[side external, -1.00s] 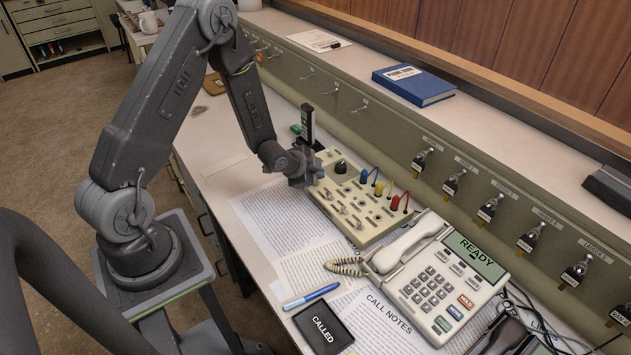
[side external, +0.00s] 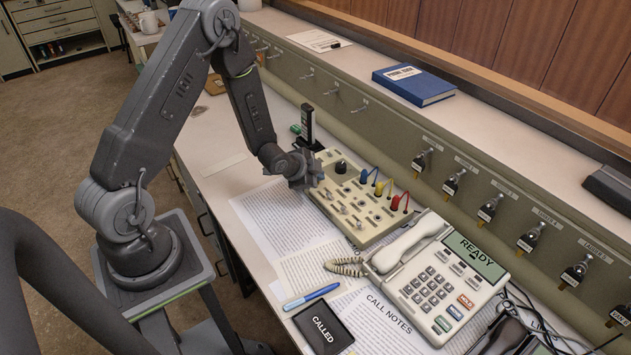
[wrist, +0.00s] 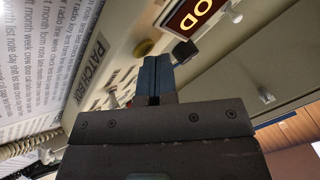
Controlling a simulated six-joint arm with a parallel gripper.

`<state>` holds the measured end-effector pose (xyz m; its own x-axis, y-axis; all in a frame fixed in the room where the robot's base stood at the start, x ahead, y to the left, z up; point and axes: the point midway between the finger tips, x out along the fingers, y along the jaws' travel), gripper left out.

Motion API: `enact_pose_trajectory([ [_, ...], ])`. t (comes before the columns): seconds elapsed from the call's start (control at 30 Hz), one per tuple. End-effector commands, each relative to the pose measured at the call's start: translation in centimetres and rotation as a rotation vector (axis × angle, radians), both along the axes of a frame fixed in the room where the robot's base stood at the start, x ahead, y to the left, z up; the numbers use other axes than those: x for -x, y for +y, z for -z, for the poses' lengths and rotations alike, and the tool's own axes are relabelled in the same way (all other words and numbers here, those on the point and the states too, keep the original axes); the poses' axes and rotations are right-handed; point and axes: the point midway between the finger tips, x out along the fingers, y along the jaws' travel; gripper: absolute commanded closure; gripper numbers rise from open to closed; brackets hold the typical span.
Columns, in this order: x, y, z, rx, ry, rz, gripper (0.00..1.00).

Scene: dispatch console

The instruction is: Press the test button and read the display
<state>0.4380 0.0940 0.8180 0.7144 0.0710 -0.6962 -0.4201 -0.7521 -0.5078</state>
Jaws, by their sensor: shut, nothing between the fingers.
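The beige patch box (side external: 362,205) lies on the desk with a black knob, several switches and coloured plugs on top. My gripper (side external: 318,172) is at its near left edge. In the wrist view the shut, empty fingers (wrist: 157,72) point at the box, whose label reads "PATCH BOX" (wrist: 92,62). A small dark display (wrist: 196,14) glows orange there; its visible letters read "OD", and the rest is cut off by the frame edge.
A beige telephone (side external: 432,275) with a "READY" screen stands right of the box. A black upright device (side external: 307,125) stands just behind it. A blue book (side external: 414,85) rests on the shelf.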

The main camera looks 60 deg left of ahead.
Motion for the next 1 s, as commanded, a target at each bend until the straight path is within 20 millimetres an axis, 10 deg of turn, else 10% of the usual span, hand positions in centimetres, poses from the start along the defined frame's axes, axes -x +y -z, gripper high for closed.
enact_pose_trajectory([
  [1.0,0.0,0.0,-3.0,-0.001,-0.002,-0.001,1.00],
])
